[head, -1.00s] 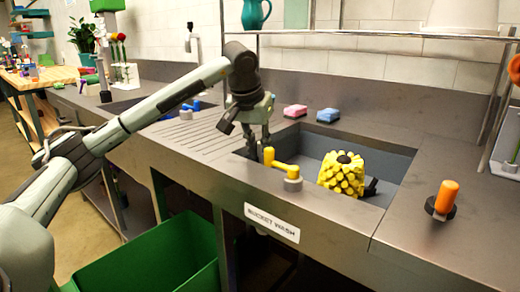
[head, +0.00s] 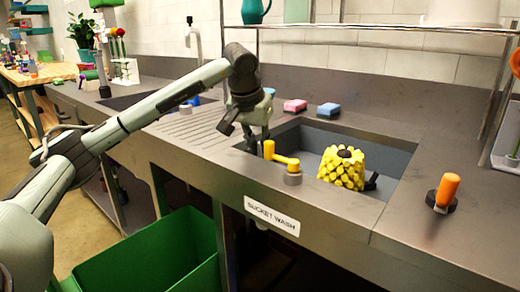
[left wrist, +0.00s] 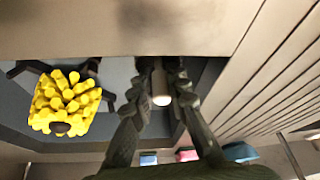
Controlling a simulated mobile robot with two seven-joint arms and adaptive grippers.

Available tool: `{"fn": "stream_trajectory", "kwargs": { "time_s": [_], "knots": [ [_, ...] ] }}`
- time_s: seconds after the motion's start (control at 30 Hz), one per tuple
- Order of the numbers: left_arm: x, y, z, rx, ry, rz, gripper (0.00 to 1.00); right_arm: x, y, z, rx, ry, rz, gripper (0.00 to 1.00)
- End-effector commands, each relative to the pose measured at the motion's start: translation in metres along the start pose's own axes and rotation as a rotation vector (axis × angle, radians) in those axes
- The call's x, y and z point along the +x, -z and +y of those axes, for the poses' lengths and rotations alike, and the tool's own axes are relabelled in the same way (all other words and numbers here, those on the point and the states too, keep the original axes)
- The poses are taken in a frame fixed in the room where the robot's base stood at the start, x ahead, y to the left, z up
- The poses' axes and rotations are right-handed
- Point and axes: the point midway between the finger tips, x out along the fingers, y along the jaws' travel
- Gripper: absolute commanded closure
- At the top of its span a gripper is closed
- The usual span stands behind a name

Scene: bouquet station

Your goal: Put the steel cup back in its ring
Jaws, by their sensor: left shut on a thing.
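My left gripper (head: 257,138) reaches down at the left end of the bucket wash sink (head: 398,160), behind a yellow lever tap (head: 281,159). Its fingertips are partly hidden there in the head view. In the left wrist view the two fingers (left wrist: 157,80) are shut on a slim, pale grey, round-ended thing (left wrist: 161,90), which looks like the steel cup. Most of it is hidden by the fingers. I cannot make out its ring in either view. My right gripper is not in view.
A yellow knobbly thing with a dark centre (head: 342,169) sits in the sink to the right. Pink (head: 295,105) and blue (head: 328,110) sponges lie behind the sink. An orange-handled thing (head: 447,190) stands on the right counter. A green bin (head: 150,262) stands below.

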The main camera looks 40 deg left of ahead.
Motion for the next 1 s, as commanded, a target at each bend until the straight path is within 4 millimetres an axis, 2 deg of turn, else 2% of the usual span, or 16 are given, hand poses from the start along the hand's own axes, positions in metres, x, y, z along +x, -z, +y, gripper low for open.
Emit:
{"fn": "stream_trajectory", "kwargs": {
  "time_s": [0.53, 0.57, 0.73, 1.0],
  "knots": [
    [0.0081, -0.0034, -0.0001, 0.000, 0.000, 0.001, 1.00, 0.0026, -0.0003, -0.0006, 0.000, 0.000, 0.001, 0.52],
    [0.0080, -0.0034, -0.0001, 0.000, 0.000, 0.001, 0.82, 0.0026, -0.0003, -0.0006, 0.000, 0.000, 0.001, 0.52],
    [0.0080, -0.0034, -0.0001, 0.000, 0.000, 0.001, 0.61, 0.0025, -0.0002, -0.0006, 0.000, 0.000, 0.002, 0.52],
    [0.0080, -0.0036, -0.0001, 0.000, 0.000, 0.000, 0.60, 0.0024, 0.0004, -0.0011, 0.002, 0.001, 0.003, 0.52]
  ]
}}
